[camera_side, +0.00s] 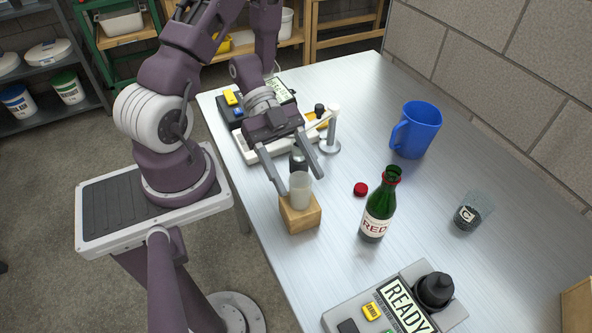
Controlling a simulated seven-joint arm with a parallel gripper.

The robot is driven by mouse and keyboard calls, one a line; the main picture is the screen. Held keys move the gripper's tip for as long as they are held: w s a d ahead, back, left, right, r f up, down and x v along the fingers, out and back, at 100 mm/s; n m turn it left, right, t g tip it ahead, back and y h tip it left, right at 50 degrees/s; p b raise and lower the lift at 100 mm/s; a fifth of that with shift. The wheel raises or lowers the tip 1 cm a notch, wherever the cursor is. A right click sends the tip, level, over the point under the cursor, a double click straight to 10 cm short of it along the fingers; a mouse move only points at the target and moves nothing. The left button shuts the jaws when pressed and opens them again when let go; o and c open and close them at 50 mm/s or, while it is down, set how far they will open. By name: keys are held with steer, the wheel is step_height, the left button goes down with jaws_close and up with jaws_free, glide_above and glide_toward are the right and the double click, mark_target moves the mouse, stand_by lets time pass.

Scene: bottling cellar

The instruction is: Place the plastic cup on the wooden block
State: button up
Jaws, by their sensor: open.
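A small translucent whitish plastic cup (300,192) stands upright on top of the wooden block (301,217), near the left edge of the metal table. My gripper (303,186) is open, with its two fingers pointing down, one on each side of the cup. The fingers look apart from the cup, though the left finger is close to it in the picture. The block sits flat on the table, and the cup's base seems to rest on its top face.
A green bottle (378,209), a red cap (360,189), a blue mug (415,130) and a clear glass marked C (472,212) stand to the right. A device reading READY (396,303) is in front. A white-armed apparatus (331,135) stands behind my gripper.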

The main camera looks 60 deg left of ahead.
steer(key=shift+r, duration=0.15)
steer(key=w+v, duration=0.1)
steer(key=v, duration=1.1)
steer(key=w+t+y, duration=0.1)
steer(key=w, duration=0.2)
steer(key=w+t+y, duration=0.2)
steer(key=w, duration=0.1)
steer(key=w+a+r+n+t+y, duration=0.1)
steer(key=w, duration=0.2)
steer(key=shift+w+t, duration=0.1)
steer(key=shift+t, duration=0.2)
steer(key=w+a+r+n+t+y, duration=0.2)
steer(key=w+r+t+y, duration=0.15)
steer(key=w, duration=0.25)
step_height(320, 180, up, 12)
steer(key=s+a+n+t+y, duration=0.1)
steer(key=s+n+t+y, duration=0.1)
steer(key=n+y, duration=0.65)
steer(key=s+d+f+n+g+h, duration=0.1)
steer(key=s+d+n+g+h, duration=0.1)
steer(key=s+d, duration=0.4)
steer(key=s+d+f+n+g+h, duration=0.1)
steer(key=s+d+n+g, duration=0.2)
steer(key=s+d, duration=0.4)
steer(key=s, duration=0.5)
steer(key=shift+s+d+h, duration=0.3)
steer(key=shift+s+h, duration=0.1)
